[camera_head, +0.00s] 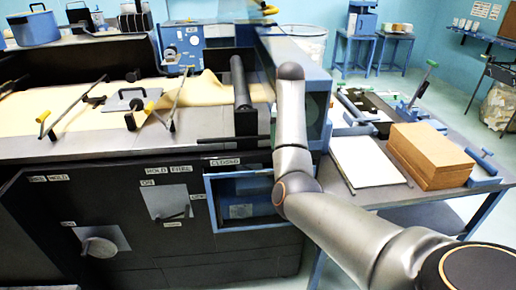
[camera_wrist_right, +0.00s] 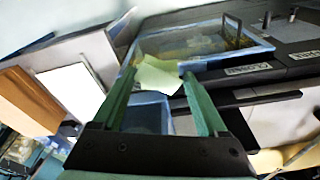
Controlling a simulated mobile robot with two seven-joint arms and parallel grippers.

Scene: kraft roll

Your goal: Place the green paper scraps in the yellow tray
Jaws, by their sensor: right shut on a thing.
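A pale yellow-green paper scrap (camera_wrist_right: 156,78) is between the green fingers of my right gripper (camera_wrist_right: 160,73) in the right wrist view. The gripper is shut on it and holds it near a blue-rimmed bin (camera_wrist_right: 146,39) with a yellowish inside. I cannot tell whether the scrap touches the bin. In the head view my right arm reaches up beside the machine, and its gripper is hidden. No yellow tray shows clearly in either view. My left gripper is not in view.
The dark machine (camera_head: 130,210) carries a cream paper sheet (camera_head: 88,113) and several tools. On the right, a table holds a white sheet (camera_head: 366,161) and a brown stack (camera_head: 430,155). A blue-framed opening (camera_head: 242,210) is in the machine's front. Clear floor shows at far right.

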